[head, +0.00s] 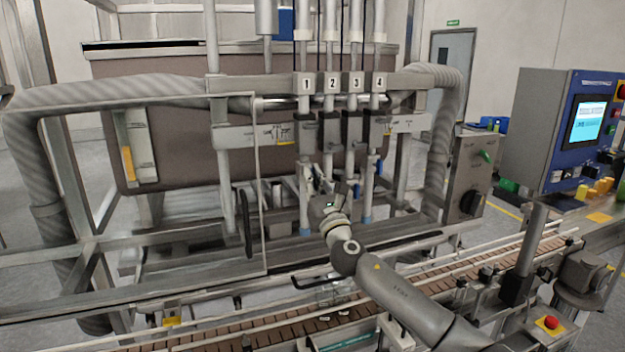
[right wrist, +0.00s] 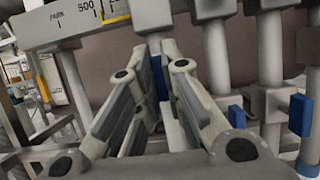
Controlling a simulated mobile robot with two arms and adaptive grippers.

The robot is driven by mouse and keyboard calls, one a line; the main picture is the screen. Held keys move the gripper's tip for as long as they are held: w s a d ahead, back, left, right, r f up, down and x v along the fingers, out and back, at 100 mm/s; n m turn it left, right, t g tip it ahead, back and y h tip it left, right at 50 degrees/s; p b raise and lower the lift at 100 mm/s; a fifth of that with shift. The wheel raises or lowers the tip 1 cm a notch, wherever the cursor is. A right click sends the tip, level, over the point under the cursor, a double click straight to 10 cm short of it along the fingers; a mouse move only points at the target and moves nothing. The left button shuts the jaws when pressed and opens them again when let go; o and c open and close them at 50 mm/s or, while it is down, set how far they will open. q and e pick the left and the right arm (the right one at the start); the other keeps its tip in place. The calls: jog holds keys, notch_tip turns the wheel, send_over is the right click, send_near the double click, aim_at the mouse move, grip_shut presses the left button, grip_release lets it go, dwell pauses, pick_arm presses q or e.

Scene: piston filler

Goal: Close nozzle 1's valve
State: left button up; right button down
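The filler has numbered nozzles under plates 1 to 4; the nozzle 1 plate (head: 306,84) is leftmost. Nozzle 1's pipe (head: 304,208) hangs below it, with a light-blue tip. My right gripper (head: 314,180) is at valve height, just right of this pipe. In the right wrist view its two fingers (right wrist: 160,72) stand apart, with a blue valve handle (right wrist: 158,77) upright in the narrow gap between their tips. I cannot tell whether they touch it. In the head view my gripper hides this handle. My left gripper is not in view.
More blue handles sit to the right in the right wrist view, a near one (right wrist: 300,115) and a smaller one (right wrist: 236,115). The nozzle 2 plate (head: 332,83) is close by. A conveyor (head: 262,333) runs in front, and a control panel (head: 567,130) stands at right.

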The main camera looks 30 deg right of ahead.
jog(key=shift+m+h, duration=0.4)
jog(key=shift+m, duration=0.1)
jog(key=shift+a+m+g+h+p, duration=0.1)
jog(key=shift+m+g+h+p, duration=0.9)
jog(key=shift+m, duration=2.55)
jog(key=shift+d+m+g+h+p, duration=0.15)
jog(key=shift+m+g+h, duration=0.9)
jog(key=shift+m, duration=2.55)
jog(key=shift+a+m+g+h+p, duration=0.15)
jog(key=shift+m+g+h+p, duration=0.35)
jog(key=shift+m+g, duration=2.1)
jog(key=shift+m+t+y, duration=0.25)
jog(key=shift+m+t, duration=0.6)
jog(key=shift+m, duration=0.3)
jog(key=c, duration=1.6)
grip_release()
jog(key=shift+o, duration=0.2)
